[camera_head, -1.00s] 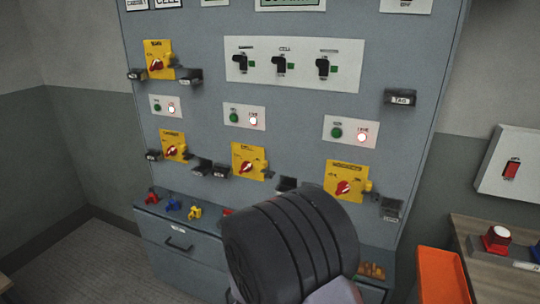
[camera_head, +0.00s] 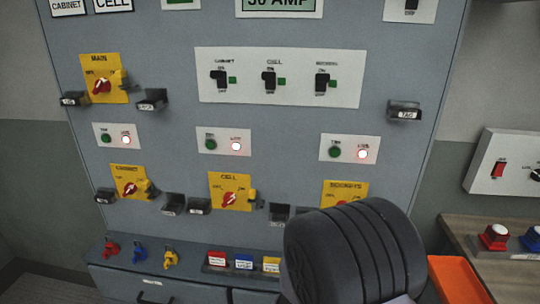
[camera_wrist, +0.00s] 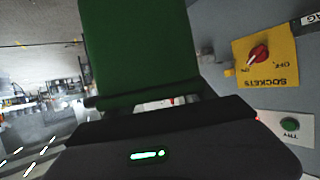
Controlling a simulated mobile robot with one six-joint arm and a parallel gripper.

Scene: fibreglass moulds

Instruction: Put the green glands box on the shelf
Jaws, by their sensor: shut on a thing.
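The green glands box (camera_wrist: 140,50) fills the upper middle of the wrist view, held at the fingers of my gripper (camera_wrist: 150,101). My gripper is shut on it. In the head view the box and the fingers are hidden behind my own dark arm link at the lower right. I cannot make out the shelf in either view.
A grey control cabinet (camera_head: 290,130) with yellow rotary switches stands close ahead. Its lower ledge holds red, blue and yellow items (camera_head: 138,253).

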